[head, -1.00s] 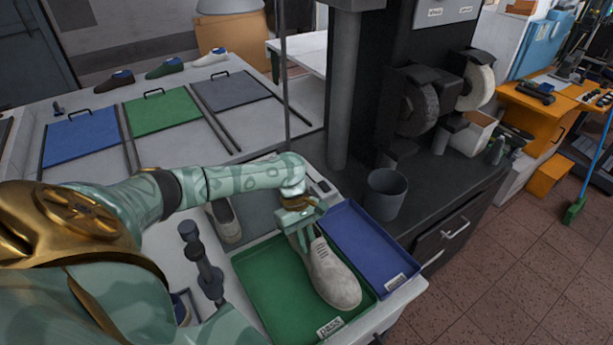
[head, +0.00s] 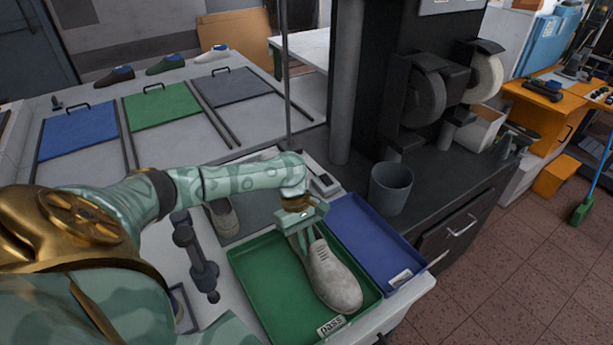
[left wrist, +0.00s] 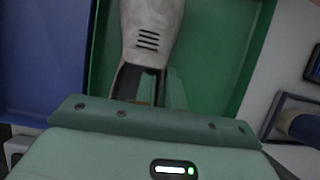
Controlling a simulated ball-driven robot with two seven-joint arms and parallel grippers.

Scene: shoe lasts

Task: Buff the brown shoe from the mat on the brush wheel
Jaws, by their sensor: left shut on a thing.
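A greyish-beige shoe (head: 337,278) lies in or just over the green tray (head: 262,300) marked "pass", toe toward the front. My left gripper (head: 305,235) is shut on its heel end. The shoe also shows in the left wrist view (left wrist: 150,30), above the gripper body. A dark brush wheel (head: 427,95) and a pale wheel (head: 486,78) are on the machine at right. My right gripper is not in view.
A blue tray (head: 372,240) adjoins the green one. A grey bin (head: 390,188) stands on the dark bench behind it. A dark jointed post (head: 195,255) stands left of the green tray. Blue, green and grey panels (head: 162,108) lie at the back left.

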